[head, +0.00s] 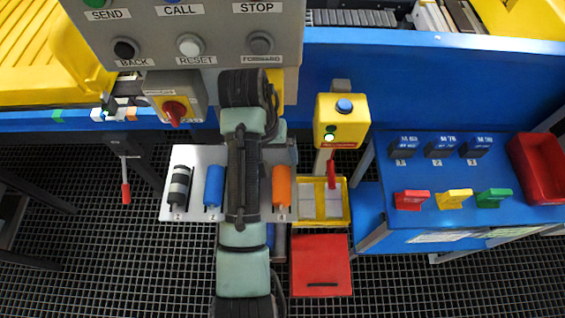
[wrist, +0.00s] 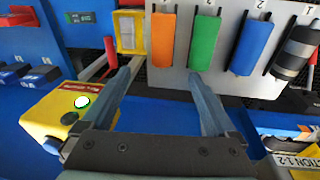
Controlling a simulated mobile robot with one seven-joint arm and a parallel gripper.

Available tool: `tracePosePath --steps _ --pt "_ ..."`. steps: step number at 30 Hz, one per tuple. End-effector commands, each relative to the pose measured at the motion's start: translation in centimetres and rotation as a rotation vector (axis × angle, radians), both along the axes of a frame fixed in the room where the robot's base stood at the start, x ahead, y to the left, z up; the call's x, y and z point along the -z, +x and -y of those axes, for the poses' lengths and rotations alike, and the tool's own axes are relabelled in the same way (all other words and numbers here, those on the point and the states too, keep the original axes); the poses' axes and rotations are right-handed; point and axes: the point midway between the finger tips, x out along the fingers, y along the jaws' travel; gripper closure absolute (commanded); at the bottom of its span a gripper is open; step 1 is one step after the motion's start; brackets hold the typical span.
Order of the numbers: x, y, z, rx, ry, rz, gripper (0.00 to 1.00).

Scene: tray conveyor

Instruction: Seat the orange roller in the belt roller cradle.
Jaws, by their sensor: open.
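The orange roller (head: 282,187) hangs upright on the pale rack panel (head: 202,158), at the right end of its row. In the wrist view the orange roller (wrist: 163,42) is at the top, beyond my fingers. My gripper (wrist: 166,68) is open, with nothing between its fingers. Its tips point toward the orange and green rollers and appear apart from them. In the head view my arm covers the gripper and part of the rack. I cannot make out the belt roller cradle in either view.
A green roller (wrist: 204,43), a blue roller (wrist: 251,47) and a striped roller (wrist: 297,50) share the rack. A yellow button box (wrist: 66,112) stands close by my left finger. A yellow bin (head: 346,219) and blue table (head: 455,165) lie right of the rack.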

Motion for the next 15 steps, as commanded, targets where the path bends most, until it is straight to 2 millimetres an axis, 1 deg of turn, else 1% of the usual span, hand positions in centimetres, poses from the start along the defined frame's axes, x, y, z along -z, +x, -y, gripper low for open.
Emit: tracePosePath --steps 2,9,12,15 --pt "1.2 -0.3 0.1 0.002 -0.002 -0.018 0.07" --pt "5.6 0.0 0.8 0.001 0.0 -0.017 0.07" --pt "6.9 0.2 0.9 0.001 0.0 -0.014 0.07" --pt "7.5 0.3 1.0 0.001 0.0 -0.012 0.07"
